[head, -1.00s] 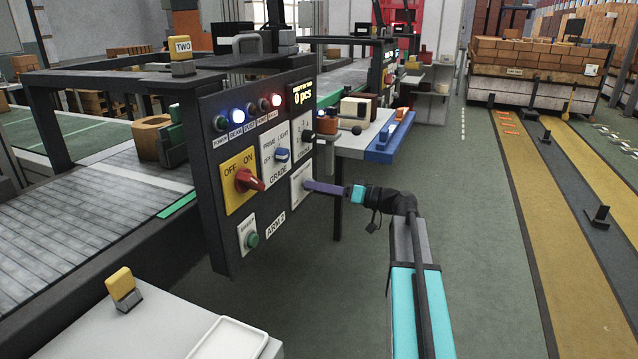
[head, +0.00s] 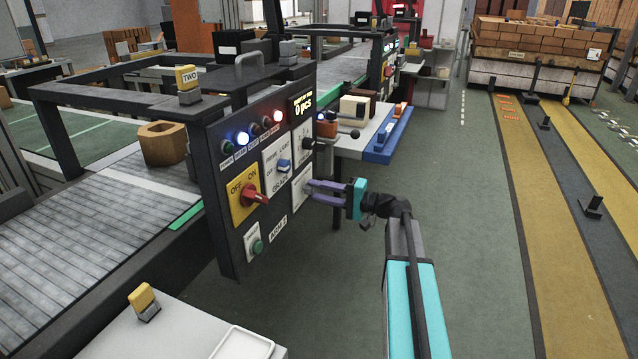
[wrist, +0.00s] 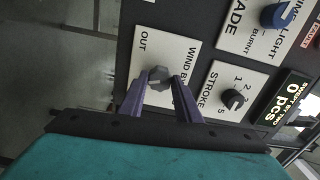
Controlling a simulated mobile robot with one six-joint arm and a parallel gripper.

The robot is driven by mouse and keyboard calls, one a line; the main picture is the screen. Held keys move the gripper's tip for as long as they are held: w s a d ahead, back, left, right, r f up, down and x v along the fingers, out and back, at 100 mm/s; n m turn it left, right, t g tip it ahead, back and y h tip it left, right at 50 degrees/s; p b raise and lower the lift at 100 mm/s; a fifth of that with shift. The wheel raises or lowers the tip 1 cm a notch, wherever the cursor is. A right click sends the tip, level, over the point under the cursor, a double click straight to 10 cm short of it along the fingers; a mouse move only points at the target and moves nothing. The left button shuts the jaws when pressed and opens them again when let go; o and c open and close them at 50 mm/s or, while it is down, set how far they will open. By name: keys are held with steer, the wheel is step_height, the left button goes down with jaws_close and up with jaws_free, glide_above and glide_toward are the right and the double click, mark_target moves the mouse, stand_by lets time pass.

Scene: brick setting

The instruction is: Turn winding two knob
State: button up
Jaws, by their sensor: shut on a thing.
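The winding knob is a dark grey, faceted knob (wrist: 158,77) on a white plate marked "WIND" and "OUT" in the wrist view. The plate (head: 301,184) sits at the lower right of the dark control panel (head: 232,247) in the head view. A yellow block marked "TWO" (head: 187,75) stands on top of the panel. My gripper (head: 309,188) reaches the plate from the right, and its purple fingers (wrist: 160,86) are shut on the knob, one on each side. In the head view the fingers hide the knob.
A red OFF/ON handle (head: 252,196), a blue grade knob (head: 284,165) and a black stroke knob (wrist: 233,98) are on the same panel. A green button (head: 257,246) is below. A hollow tan block (head: 162,143) is on the conveyor behind.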

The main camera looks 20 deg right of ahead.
steer(key=m+p, duration=0.3)
steer(key=shift+r+m, duration=0.2)
steer(key=shift+m, duration=0.1)
steer(key=shift+f+m+p, duration=0.15)
steer(key=shift+m+p, duration=0.95)
steer(key=shift+f, duration=0.1)
steer(key=o, duration=1.1)
steer(key=shift+c, duration=0.2)
steer(key=v, duration=1.4)
steer(key=shift+a, duration=0.1)
